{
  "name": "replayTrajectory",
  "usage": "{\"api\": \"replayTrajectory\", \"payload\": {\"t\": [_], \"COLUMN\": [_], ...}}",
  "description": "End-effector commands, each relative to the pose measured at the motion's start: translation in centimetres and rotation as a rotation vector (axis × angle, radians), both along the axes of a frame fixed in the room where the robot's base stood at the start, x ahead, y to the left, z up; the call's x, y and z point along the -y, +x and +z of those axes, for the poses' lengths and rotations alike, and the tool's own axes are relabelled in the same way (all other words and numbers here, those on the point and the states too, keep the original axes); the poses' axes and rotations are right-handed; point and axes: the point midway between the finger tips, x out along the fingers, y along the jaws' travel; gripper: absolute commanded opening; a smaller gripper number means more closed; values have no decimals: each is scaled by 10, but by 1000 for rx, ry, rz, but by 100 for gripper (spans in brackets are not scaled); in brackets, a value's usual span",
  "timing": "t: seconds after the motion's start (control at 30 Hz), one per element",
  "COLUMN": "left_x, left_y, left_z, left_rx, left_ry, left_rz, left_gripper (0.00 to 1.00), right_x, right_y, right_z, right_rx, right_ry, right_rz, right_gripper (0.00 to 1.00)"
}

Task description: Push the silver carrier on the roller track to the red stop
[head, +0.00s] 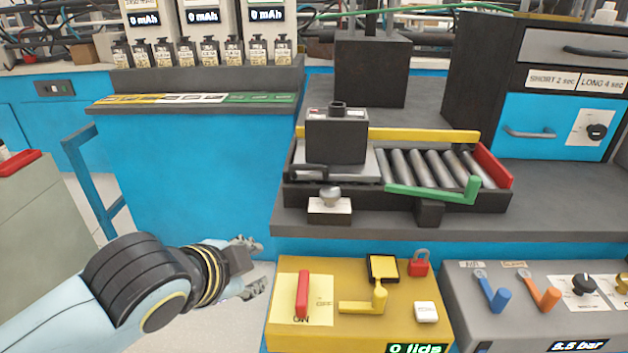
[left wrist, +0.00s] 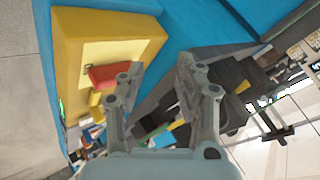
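The silver carrier (head: 358,173) sits at the left end of the roller track (head: 425,167). A black block (head: 336,138) stands on it, and a dark handle (head: 309,171) shows at its front left. The red stop (head: 493,166) closes the right end of the track, with bare rollers between it and the carrier. My left gripper (head: 258,267) is open and empty, below and left of the track, beside the yellow box and apart from the carrier. Its spread fingers also show in the left wrist view (left wrist: 155,85). My right gripper is not in view.
A green lever (head: 440,194) runs along the track's front right, and a yellow rail (head: 400,135) along its back. A small knob box (head: 330,208) stands before the carrier. The yellow control box (head: 281,325) and grey valve panel (head: 460,310) stand below the bench.

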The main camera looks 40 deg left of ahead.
Motion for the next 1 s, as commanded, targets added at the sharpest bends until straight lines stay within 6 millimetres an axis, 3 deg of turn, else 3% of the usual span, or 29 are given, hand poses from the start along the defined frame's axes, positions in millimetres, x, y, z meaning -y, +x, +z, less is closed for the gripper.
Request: {"api": "replayTrajectory", "payload": {"t": [0.1,0.2,0.33,0.53,0.8,1.0], "left_x": [0,5,12,12,4,0], "left_y": [30,45,54,73,125,152], "left_z": [52,87,114,118,107,100], "left_rx": [184,301,389,415,414,411], "left_ry": [255,451,621,669,666,664], "left_rz": [-186,-305,-393,-416,-415,-416], "left_gripper": [34,34,34,34,34,34], "right_x": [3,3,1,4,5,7], "right_y": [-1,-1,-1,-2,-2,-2], "right_z": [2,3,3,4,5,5], "right_rx": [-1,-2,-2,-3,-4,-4], "right_ry": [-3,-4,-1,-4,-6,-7], "right_rz": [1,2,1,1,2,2], "right_gripper": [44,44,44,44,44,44]}}
